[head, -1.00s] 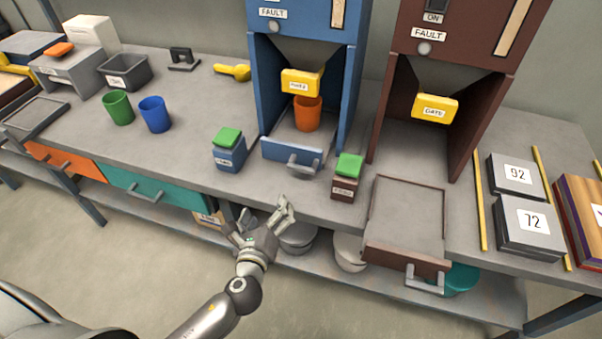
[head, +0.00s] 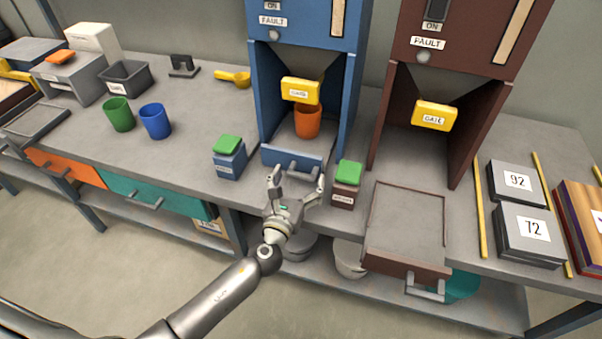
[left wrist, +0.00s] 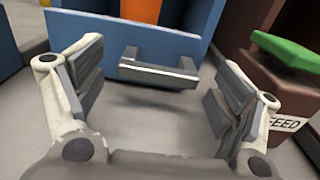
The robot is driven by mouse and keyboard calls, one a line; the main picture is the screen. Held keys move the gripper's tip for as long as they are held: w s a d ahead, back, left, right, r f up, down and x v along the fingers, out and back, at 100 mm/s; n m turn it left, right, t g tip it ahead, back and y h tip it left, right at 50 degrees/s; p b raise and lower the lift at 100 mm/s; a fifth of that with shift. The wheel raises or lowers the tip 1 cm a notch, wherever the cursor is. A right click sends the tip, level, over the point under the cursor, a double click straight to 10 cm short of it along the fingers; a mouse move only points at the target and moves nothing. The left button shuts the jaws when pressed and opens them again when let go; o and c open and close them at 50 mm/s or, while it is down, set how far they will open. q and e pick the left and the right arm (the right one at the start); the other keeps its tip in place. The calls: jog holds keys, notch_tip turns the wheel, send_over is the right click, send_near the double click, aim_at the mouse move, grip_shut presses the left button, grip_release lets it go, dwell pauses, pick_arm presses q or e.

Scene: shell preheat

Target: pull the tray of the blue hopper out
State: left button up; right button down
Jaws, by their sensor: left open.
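The blue hopper (head: 353,95) stands on the bench with its blue-fronted tray (head: 270,156) low in its bay. The tray's grey bar handle (left wrist: 158,70) sticks out from the blue front (left wrist: 95,30) in the left wrist view. An orange cup (head: 307,121) stands on the tray under the yellow gate (head: 301,91). My left gripper (head: 296,184) is open and empty just in front of the tray. In the left wrist view its spread fingers (left wrist: 152,92) stand either side of the handle, with the handle a little beyond them. My right gripper is not in view.
A blue box with a green lid (head: 229,160) stands left of the tray. A brown box with a green lid (head: 346,186) stands close on the right. The brown hopper's tray (head: 405,225) is out, over the bench edge.

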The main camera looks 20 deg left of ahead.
pick_arm(q)
jog(key=shift+w, duration=0.95)
jog(key=shift+f, duration=0.1)
jog(key=c, duration=1.4)
